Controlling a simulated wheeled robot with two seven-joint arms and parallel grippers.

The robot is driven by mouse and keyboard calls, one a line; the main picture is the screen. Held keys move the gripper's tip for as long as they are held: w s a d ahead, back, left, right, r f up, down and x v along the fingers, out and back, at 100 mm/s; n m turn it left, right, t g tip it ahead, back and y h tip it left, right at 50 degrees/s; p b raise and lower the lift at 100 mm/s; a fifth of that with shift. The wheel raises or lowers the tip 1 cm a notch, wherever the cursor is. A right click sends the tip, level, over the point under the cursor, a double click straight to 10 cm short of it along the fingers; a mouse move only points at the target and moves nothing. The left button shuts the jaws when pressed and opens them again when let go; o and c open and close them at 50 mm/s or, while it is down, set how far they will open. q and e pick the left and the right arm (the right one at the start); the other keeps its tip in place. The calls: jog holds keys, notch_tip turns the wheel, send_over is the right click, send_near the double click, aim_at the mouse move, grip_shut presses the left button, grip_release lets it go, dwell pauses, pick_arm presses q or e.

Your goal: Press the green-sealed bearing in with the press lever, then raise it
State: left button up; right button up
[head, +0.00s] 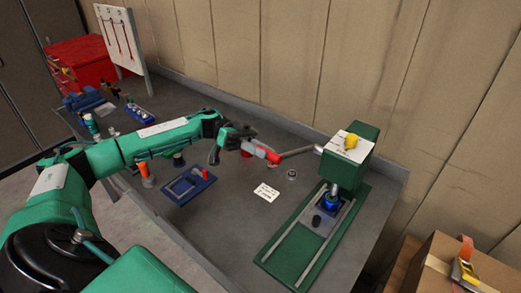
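The green press (345,172) stands at the right end of the bench, on a long green base with two rails. Its lever (298,153) reaches out to the left, roughly level, and ends in a red grip (262,152). My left gripper (243,144) is at the outer end of this grip and looks closed around it. A blue part (331,202) sits under the ram on the press bed. I cannot make out a green seal on a bearing there; the ram partly hides the spot. My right gripper is out of view.
A dark round piece (316,221) lies on the press bed. A small ring (292,175) and a white card (266,192) lie on the bench. A blue tray (188,186) and an orange-tipped bottle (146,174) are near my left arm. A cardboard box (445,265) stands lower right.

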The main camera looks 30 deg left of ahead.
pick_arm(q)
jog(key=o, duration=0.4)
jog(key=shift+w+r, duration=0.15)
jog(key=shift+a, duration=0.1)
jog(key=shift+a, duration=0.3)
jog(key=a+b, duration=0.1)
jog(key=a, duration=0.3)
jog(key=a+b, duration=0.2)
jog(key=a, duration=0.2)
jog(key=w+a+b, duration=0.1)
jog(key=a+b, duration=0.1)
jog(key=a, duration=0.3)
